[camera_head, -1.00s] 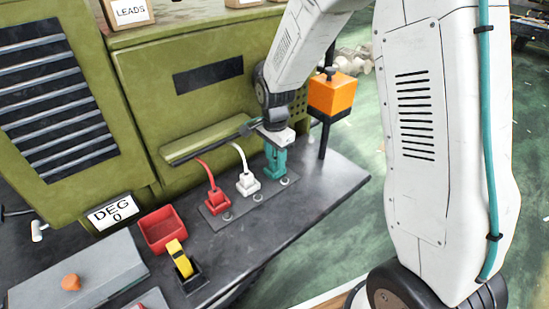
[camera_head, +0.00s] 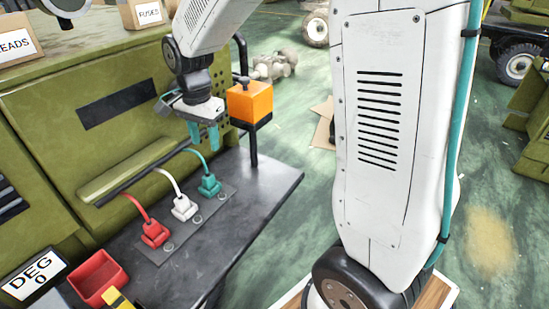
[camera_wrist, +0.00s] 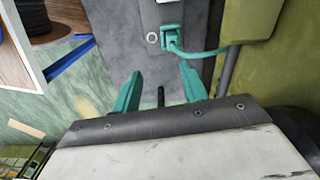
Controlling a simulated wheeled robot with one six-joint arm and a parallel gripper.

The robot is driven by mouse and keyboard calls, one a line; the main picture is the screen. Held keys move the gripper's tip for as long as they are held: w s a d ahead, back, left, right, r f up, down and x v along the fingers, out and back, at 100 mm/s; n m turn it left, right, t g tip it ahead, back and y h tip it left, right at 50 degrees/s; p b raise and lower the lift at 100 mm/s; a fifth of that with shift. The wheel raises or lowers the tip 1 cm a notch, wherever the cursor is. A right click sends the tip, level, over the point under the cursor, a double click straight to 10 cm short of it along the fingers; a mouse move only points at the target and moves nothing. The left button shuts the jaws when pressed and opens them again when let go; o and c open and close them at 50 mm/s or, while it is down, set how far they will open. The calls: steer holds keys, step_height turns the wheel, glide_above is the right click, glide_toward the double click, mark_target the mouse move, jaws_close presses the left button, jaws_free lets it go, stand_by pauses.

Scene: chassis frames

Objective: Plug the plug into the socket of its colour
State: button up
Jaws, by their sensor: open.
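A teal plug (camera_head: 209,185) with a teal lead stands upright on a dark plate (camera_head: 146,250) on the bench, at the plate's far end. It also shows in the wrist view (camera_wrist: 172,38), beyond the fingertips. A white plug (camera_head: 183,208) and a red plug (camera_head: 155,234) stand in a row with it, each with a lead of its own colour. The sockets under the plugs are hidden by them. My gripper (camera_head: 204,146) is open and empty above and slightly behind the teal plug, apart from it. Its teal fingers (camera_wrist: 160,72) are spread in the wrist view.
An orange box (camera_head: 250,102) on a dark post stands right of my gripper. The green cabinet (camera_head: 60,140) rises behind the bench. A red bin (camera_head: 98,278) and a yellow item (camera_head: 118,300) lie at the lower left. The bench (camera_head: 262,182) is clear right of the plate.

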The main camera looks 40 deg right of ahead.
steer(key=s+r+n, duration=0.2)
steer(key=s+n, duration=0.2)
steer(key=s, duration=0.5)
steer(key=s+d+r+n, duration=0.1)
steer(key=s+r+n, duration=0.2)
steer(key=s, duration=0.6)
steer(key=s+d+r+n+t, duration=0.1)
steer(key=s+r+n, duration=0.2)
steer(key=s+n, duration=0.3)
steer(key=s, duration=0.3)
steer(key=shift+s+d+r, duration=0.2)
steer(key=shift+s+d, duration=0.05)
steer(key=shift+c, duration=0.6)
